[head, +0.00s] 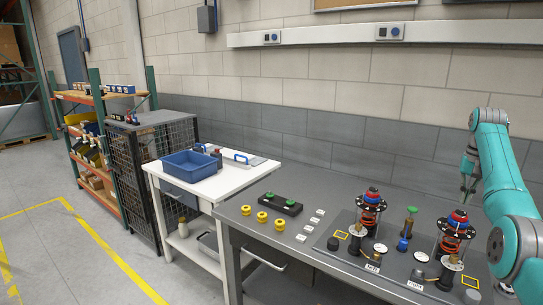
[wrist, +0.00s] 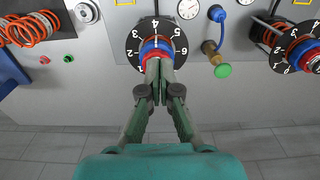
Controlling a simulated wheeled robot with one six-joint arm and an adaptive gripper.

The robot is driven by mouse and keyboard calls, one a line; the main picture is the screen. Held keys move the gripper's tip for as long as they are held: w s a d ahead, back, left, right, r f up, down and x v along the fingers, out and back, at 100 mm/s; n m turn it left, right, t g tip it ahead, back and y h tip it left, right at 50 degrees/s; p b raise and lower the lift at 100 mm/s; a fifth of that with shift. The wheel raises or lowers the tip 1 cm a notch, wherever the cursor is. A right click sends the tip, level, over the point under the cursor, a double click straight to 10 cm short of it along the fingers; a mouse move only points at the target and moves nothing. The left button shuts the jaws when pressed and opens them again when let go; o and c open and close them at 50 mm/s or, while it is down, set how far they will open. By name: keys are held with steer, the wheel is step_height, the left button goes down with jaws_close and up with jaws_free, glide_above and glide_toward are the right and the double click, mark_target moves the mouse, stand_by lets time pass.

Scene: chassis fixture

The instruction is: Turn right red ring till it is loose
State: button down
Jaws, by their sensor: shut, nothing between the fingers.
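The right red ring (head: 458,214) tops the right spring post in the head view, above a blue ring (head: 457,223). In the wrist view this red ring (wrist: 144,57) sits at the middle top, with the blue ring (wrist: 157,44) and a black numbered dial (wrist: 133,46) behind it. My gripper (head: 465,198) is above the right post in the head view. In the wrist view its fingers (wrist: 158,66) are together, empty, and overlap the ring's near side. The fingers hide part of the ring. I cannot tell whether they touch it.
The left post with its own red ring (head: 372,190) stands nearby. Between the posts are a green knob (head: 412,210) and a blue fitting (head: 403,244). Yellow knobs (head: 262,217) and a black block (head: 283,203) lie further left on the grey table (head: 330,205).

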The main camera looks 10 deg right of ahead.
steer(key=shift+w+f, duration=0.15)
steer(key=shift+f, duration=2.2)
steer(key=shift+a+f, duration=0.1)
steer(key=shift+f, duration=0.9)
steer(key=shift+s+d, duration=0.45)
steer(key=shift+s, duration=0.05)
steer(key=shift+r, duration=0.1)
steer(key=shift+w+r, duration=0.1)
steer(key=shift+r, duration=2.8)
